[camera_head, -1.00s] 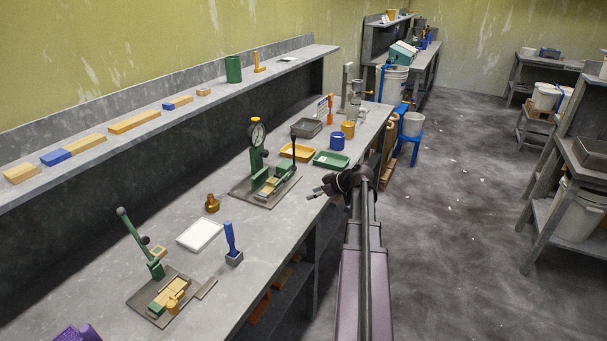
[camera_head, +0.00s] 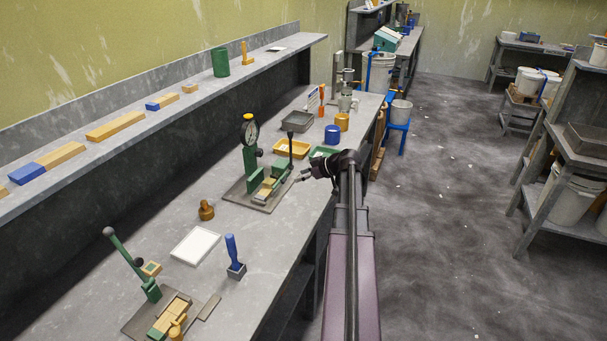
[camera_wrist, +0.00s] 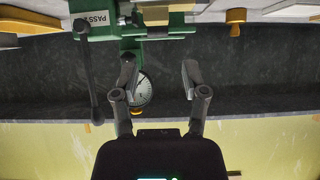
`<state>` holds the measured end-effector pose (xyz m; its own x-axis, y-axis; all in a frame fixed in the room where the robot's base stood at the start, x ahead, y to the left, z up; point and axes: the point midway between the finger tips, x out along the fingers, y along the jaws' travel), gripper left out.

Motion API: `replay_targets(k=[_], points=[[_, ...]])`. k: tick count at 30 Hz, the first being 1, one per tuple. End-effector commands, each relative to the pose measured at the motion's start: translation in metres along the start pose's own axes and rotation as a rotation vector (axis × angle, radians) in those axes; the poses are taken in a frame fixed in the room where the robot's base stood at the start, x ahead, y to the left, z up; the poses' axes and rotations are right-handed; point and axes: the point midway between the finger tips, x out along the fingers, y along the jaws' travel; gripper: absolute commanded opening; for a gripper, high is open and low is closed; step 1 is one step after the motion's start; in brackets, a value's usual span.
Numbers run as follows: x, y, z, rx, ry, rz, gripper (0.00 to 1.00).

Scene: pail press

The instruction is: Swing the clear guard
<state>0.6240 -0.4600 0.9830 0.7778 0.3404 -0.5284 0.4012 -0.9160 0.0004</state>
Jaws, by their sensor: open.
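No clear guard can be made out in either view. My gripper (camera_head: 304,176) is open and empty at the front edge of the long bench (camera_head: 290,240), right of a green press with a dial gauge (camera_head: 250,132). The press has a black lever and stands on a dark plate. In the wrist view, which looks upside down, my two fingers (camera_wrist: 158,80) are spread apart. The round dial (camera_wrist: 142,92) shows behind the left finger, and the green body (camera_wrist: 138,18) with a PASS label is above. No contact can be seen.
On the bench are a second green lever press (camera_head: 152,290), a white tray (camera_head: 195,246), a blue-handled tool (camera_head: 233,255), a yellow tray (camera_head: 291,148) and a blue cup (camera_head: 333,134). A wall shelf (camera_head: 130,135) holds blocks.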

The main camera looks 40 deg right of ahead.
Motion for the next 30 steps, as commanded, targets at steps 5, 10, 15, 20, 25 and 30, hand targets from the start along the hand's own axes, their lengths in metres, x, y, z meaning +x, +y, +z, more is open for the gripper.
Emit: replay_targets(k=[5,10,15,20,25,30], points=[[-0.004,0.003,0.003,0.004,0.0,0.006,0.57],[-0.006,0.005,0.005,0.007,0.0,0.01,0.57],[-0.003,0.007,0.006,0.008,0.0,0.012,0.57],[0.007,0.007,0.008,0.009,0.0,0.012,0.57],[0.024,0.008,0.008,0.009,0.0,0.013,0.57],[0.042,0.008,0.009,0.008,0.0,0.013,0.57]])
